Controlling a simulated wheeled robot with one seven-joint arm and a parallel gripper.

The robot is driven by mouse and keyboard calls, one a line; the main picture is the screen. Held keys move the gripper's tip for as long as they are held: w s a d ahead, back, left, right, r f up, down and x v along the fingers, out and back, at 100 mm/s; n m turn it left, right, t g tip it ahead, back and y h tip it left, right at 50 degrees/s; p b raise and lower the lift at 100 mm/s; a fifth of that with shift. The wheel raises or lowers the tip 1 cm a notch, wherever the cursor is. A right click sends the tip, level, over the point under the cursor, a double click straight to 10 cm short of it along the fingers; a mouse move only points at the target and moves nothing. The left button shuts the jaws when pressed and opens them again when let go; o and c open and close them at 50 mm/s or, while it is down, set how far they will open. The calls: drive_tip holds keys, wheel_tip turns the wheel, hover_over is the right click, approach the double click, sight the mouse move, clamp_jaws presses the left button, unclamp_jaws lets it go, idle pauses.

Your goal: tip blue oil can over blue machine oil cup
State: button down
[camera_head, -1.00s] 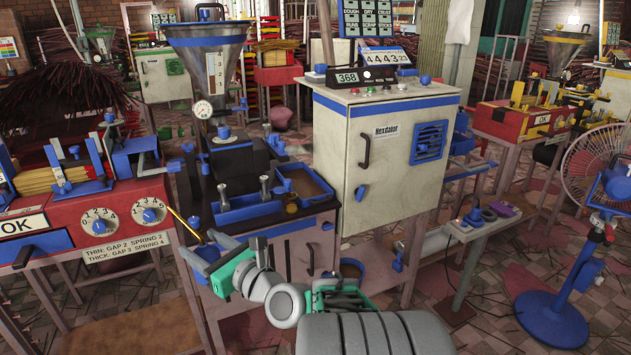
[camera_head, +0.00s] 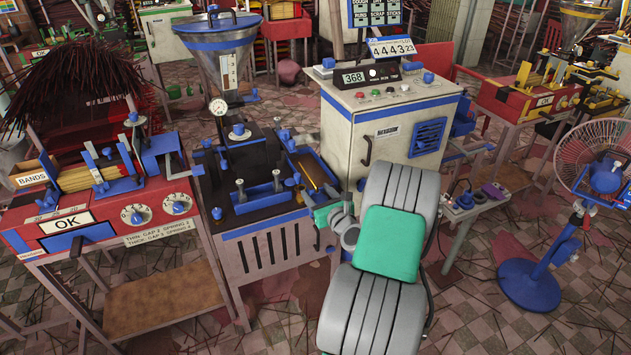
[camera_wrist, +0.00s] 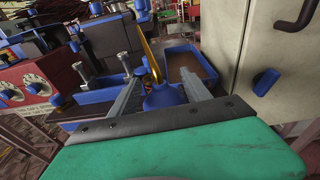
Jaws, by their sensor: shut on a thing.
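The blue oil can (camera_wrist: 165,97) is between the two grey fingers of my gripper (camera_wrist: 160,90) in the wrist view. Its thin gold spout (camera_wrist: 150,58) points up and away, leaning slightly left. In the head view my gripper (camera_head: 322,207) is at the front right of the machine with the dark top, near its blue-rimmed tray. The can is small there and partly covered by my gripper. Several blue knobs and fittings stand on the machine (camera_head: 238,133); I cannot tell which one is the blue machine oil cup.
The pale cabinet (camera_head: 385,130) stands close to the right of my gripper. A blue-rimmed tray (camera_wrist: 178,50) lies just beyond the can. The hopper (camera_head: 222,60) rises behind. A red spring-gauge bench (camera_head: 100,215) is at left, a fan (camera_head: 600,170) at right.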

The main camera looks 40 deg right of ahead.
drive_tip(key=s+g+p, duration=0.1)
drive_tip(key=g+p, duration=0.1)
drive_tip(key=p, duration=0.3)
drive_tip(key=shift+s+r+g+y+p, duration=0.1)
drive_tip(key=shift+s+g+y+p, duration=0.05)
drive_tip(key=shift+g+y+p, duration=0.2)
drive_tip(key=p, duration=0.1)
drive_tip(key=g+p, duration=0.1)
drive_tip(key=p, duration=0.1)
drive_tip(key=shift+s+f+n, duration=0.2)
drive_tip(key=shift+f+n, duration=0.15)
drive_tip(key=shift+n, duration=0.05)
drive_tip(key=shift+s+f+g+p, duration=0.1)
drive_tip(key=shift+f+g+p, duration=0.3)
drive_tip(key=shift+p, duration=0.6)
drive_tip(key=shift+s+f+g+p, duration=0.15)
drive_tip(key=shift+f+g+p, duration=0.15)
drive_tip(key=shift+f+g, duration=0.2)
drive_tip(key=shift+r+y+p, duration=0.2)
drive_tip(key=shift+y+p, duration=0.05)
drive_tip(key=shift+p, duration=0.55)
drive_tip(key=shift+s+f+g, duration=0.15)
drive_tip(key=shift+s+g, duration=0.05)
drive_tip(key=shift+g, duration=0.15)
drive_tip(key=shift+p, duration=0.45)
drive_tip(key=shift+r+g+p, duration=0.3)
drive_tip(key=shift+r+p, duration=0.15)
drive_tip(key=shift+p, duration=0.1)
drive_tip(key=shift+r+p, duration=0.1)
drive_tip(key=shift+p, duration=0.3)
